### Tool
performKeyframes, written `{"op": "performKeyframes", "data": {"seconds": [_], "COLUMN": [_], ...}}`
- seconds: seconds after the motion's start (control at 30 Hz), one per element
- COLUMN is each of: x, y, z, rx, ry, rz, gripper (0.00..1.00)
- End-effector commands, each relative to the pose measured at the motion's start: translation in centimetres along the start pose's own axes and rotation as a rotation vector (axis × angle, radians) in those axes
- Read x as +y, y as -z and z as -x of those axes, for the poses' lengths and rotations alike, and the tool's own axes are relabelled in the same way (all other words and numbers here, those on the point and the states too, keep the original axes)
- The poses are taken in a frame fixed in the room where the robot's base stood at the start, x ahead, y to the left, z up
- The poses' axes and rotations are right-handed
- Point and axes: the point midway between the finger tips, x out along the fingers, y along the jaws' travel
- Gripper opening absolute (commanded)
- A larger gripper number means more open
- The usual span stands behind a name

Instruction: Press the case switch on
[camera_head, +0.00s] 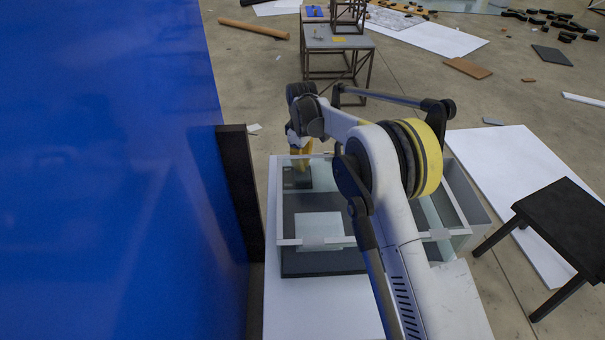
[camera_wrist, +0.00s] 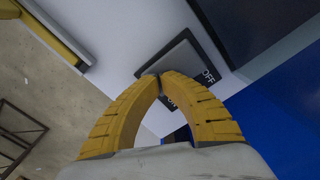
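The case (camera_head: 318,242) is a clear box with pale edges, with a dark base and a white block inside. In the wrist view the switch (camera_wrist: 182,55) is a grey plate in a dark frame on a white surface. "OFF" is readable at its right end; a second label is mostly hidden behind my fingers. My gripper (camera_wrist: 160,76) has yellow fingers with their tips together, empty, over the switch's lower left edge. Contact cannot be told. In the head view my gripper (camera_head: 300,160) is at the far left corner of the case; the switch is not clear there.
A tall blue wall (camera_head: 110,170) fills the left, with a dark upright panel (camera_head: 240,190) beside the case. A black table (camera_head: 565,225) stands to the right. A grey-topped stand (camera_head: 337,38) is beyond the arm. Boards lie on the floor.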

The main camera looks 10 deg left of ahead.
Motion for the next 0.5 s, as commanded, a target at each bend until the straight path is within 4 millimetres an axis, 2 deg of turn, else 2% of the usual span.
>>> {"op": "performKeyframes", "data": {"seconds": [0.5], "x": [0.0], "y": [0.0], "z": [4.0], "rx": [0.000], "ry": [0.000], "rz": [0.000], "gripper": [0.00]}}
